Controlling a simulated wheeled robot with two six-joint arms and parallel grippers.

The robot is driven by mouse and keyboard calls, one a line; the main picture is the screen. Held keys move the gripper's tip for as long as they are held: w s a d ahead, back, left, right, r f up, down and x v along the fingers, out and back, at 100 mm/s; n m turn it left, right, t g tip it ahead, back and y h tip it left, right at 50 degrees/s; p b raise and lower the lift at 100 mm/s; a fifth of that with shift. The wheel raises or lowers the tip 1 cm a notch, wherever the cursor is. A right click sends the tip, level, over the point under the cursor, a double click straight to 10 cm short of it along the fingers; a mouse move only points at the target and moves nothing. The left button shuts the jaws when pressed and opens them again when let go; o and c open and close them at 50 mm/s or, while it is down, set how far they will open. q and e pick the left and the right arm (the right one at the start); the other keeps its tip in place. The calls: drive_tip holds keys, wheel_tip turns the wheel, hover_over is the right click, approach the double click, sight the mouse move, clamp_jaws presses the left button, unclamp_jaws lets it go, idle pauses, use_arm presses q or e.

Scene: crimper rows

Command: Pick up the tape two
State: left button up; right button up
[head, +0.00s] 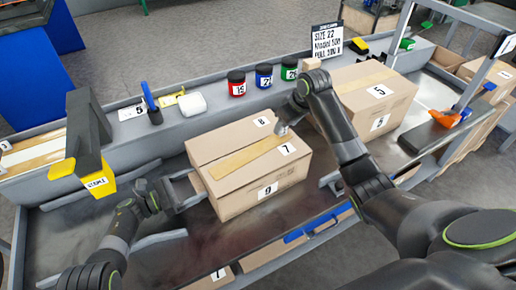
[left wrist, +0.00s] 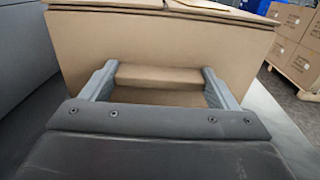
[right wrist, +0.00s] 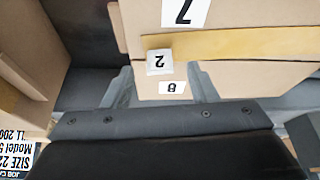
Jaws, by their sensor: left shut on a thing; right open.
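A small pale block marked 2 (right wrist: 159,62) shows in the right wrist view by the yellow tape strip (right wrist: 230,44) of a carton. It lies between the spread fingers of my right gripper (right wrist: 160,86), which is open; I cannot tell if it touches the carton. My left gripper (head: 184,190) is at the carton's left side, shut on a tan cardboard-coloured piece (left wrist: 160,76). I cannot tell if this piece is part of the carton.
A second carton (head: 352,88) stands to the right. Red (head: 237,84), blue (head: 264,77) and green (head: 289,70) jars stand on the back ledge near a size sign (head: 328,41). A yellow-ended dark fixture (head: 88,140) stands at left. An orange-handled tool (head: 452,118) lies at right.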

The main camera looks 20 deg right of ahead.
drive_tip(key=shift+x, duration=1.4)
drive_tip(key=shift+w+r, duration=0.1)
drive_tip(key=shift+c, duration=0.4)
drive_tip(key=c, duration=1)
drive_tip(key=shift+o, duration=0.2)
drive_tip(key=shift+r, duration=0.1)
wheel_tip(320, 180, up, 10)
drive_tip(key=shift+f, duration=0.1)
drive_tip(key=shift+c, duration=0.4)
